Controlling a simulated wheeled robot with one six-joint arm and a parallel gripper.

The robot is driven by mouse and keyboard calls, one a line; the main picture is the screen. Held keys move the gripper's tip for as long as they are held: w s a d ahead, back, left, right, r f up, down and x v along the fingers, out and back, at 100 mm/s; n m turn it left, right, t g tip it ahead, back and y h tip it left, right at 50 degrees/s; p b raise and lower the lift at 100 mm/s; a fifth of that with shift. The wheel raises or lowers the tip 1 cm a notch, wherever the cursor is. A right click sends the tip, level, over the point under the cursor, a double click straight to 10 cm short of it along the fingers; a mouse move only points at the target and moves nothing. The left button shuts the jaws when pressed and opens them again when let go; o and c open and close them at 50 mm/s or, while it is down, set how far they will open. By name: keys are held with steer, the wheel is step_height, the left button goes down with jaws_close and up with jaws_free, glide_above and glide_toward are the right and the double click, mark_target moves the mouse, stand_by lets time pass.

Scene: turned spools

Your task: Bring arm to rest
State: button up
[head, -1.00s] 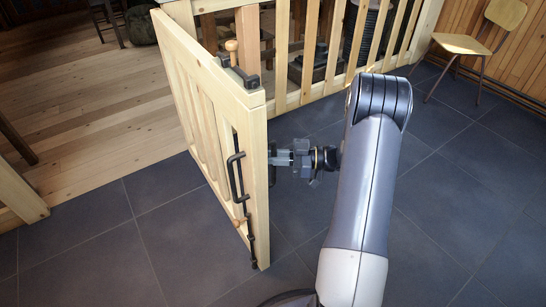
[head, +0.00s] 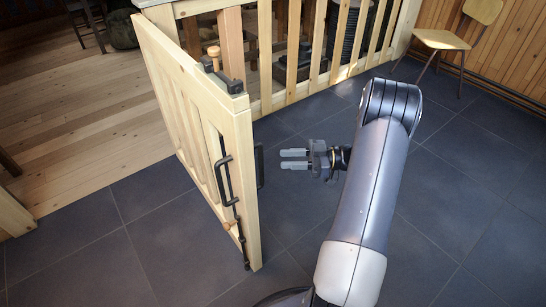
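My gripper (head: 281,159) is at the middle of the head view, its two grey fingers pointing left with a gap between them and nothing in it. It is a short way right of the wooden gate (head: 240,130) and apart from it. The gate stands swung out over the dark tiles. A black handle (head: 227,181) is on its near face, and another black handle (head: 260,166) shows on the far side, left of my fingertips. My arm comes up from the bottom of the view and bends at the elbow.
A slatted wooden railing (head: 290,55) runs behind the gate, with dark objects behind it. A wooden chair (head: 455,40) stands at the upper right. A wooden post (head: 12,215) is at the left edge. The dark tiled floor (head: 460,200) right of my arm is clear.

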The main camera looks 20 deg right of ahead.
steer(key=shift+v, duration=1.1)
steer(key=b+x, duration=0.1)
steer(key=x, duration=1)
steer(key=shift+a, duration=0.1)
